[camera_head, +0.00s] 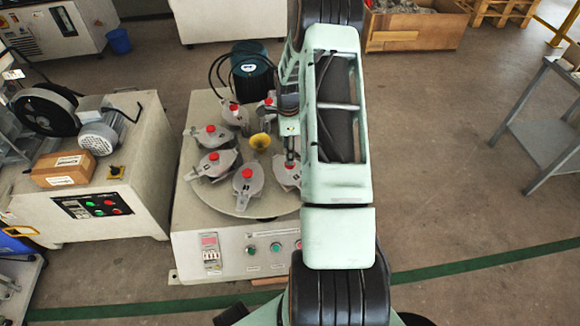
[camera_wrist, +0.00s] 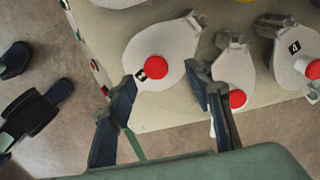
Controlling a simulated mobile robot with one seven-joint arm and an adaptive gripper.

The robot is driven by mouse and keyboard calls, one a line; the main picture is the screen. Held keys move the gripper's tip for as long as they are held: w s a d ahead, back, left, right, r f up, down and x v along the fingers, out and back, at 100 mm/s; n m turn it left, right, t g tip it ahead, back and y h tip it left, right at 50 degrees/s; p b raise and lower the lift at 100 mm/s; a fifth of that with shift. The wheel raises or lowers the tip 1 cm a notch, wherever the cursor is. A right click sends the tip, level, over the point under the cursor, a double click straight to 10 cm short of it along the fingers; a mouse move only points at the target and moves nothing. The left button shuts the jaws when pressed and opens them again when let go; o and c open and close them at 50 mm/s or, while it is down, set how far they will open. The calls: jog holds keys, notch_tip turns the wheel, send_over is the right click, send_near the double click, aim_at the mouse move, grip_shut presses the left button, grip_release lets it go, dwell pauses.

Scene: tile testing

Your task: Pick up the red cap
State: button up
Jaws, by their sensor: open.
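Several round red caps sit on grey metal pots on a round turntable; one red cap (camera_head: 247,173) is at the front in the head view. In the wrist view, one red cap (camera_wrist: 156,68) on a pale pot shows between the fingertips of my gripper (camera_wrist: 162,78). A second red cap (camera_wrist: 238,98) lies just right of the right finger, and a third (camera_wrist: 313,69) is at the right edge. My gripper is open, with nothing held; its height above the caps is unclear. In the head view my arm hides the right part of the turntable.
The turntable (camera_head: 268,205) rests on a beige machine with front buttons and a yellow funnel (camera_head: 260,141) at its middle. A dark green motor (camera_head: 251,67) stands behind. Another machine (camera_head: 130,185) with a brown box (camera_head: 63,168) stands left.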

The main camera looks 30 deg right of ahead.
jog(key=f, duration=0.2)
jog(key=s+f+b, duration=0.1)
jog(key=f, duration=0.1)
jog(key=shift+w+f+b, duration=0.1)
jog(key=shift+f+b, duration=0.25)
jog(key=shift+f, duration=0.15)
jog(key=c, duration=0.8)
